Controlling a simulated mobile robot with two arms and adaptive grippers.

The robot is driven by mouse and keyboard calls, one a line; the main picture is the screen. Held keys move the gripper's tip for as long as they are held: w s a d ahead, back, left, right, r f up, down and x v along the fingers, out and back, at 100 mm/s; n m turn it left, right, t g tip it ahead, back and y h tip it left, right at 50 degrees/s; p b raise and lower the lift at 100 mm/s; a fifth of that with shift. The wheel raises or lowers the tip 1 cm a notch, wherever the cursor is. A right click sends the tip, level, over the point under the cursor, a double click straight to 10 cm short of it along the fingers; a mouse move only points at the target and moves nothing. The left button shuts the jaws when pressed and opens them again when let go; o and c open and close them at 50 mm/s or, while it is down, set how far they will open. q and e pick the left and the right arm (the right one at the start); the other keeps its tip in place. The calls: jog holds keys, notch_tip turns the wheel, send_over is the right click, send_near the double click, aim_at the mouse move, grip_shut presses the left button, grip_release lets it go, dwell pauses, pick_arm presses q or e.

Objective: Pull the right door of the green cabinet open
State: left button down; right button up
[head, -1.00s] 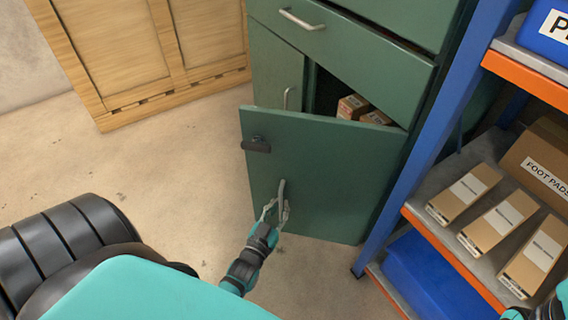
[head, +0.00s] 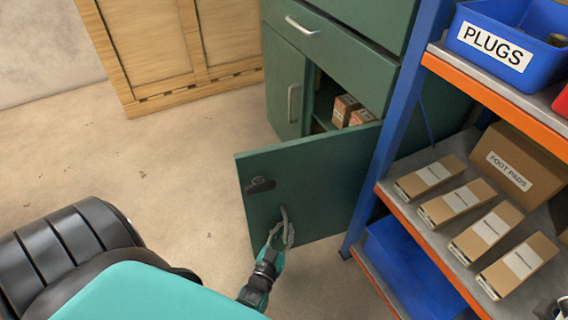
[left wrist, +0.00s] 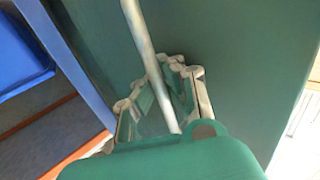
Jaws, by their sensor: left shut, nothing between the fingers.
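The green cabinet (head: 338,58) stands at the top middle of the head view. Its right door (head: 323,181) stands well ajar, swung out toward me, and the gap above it shows the inside. The door's handle (head: 284,216) is a thin metal bar, also in the left wrist view (left wrist: 146,55). My left gripper (head: 284,237) is at this handle, its fingers (left wrist: 160,92) shut around or beside the bar. Whether they touch it is unclear. A dark latch (head: 260,185) sits on the door's upper left. My right gripper is not seen clearly.
A blue-post shelf (head: 388,140) with cartons (head: 458,201) and a blue bin (head: 510,42) stands close at the right of the door. Small boxes (head: 345,108) lie inside the cabinet. A wooden crate (head: 168,48) stands at the back left. Floor (head: 160,180) left of the door is clear.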

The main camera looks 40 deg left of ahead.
pick_arm(q)
jog(key=shift+s+a, duration=0.15)
jog(key=shift+s, duration=0.15)
jog(key=c, duration=2)
grip_release()
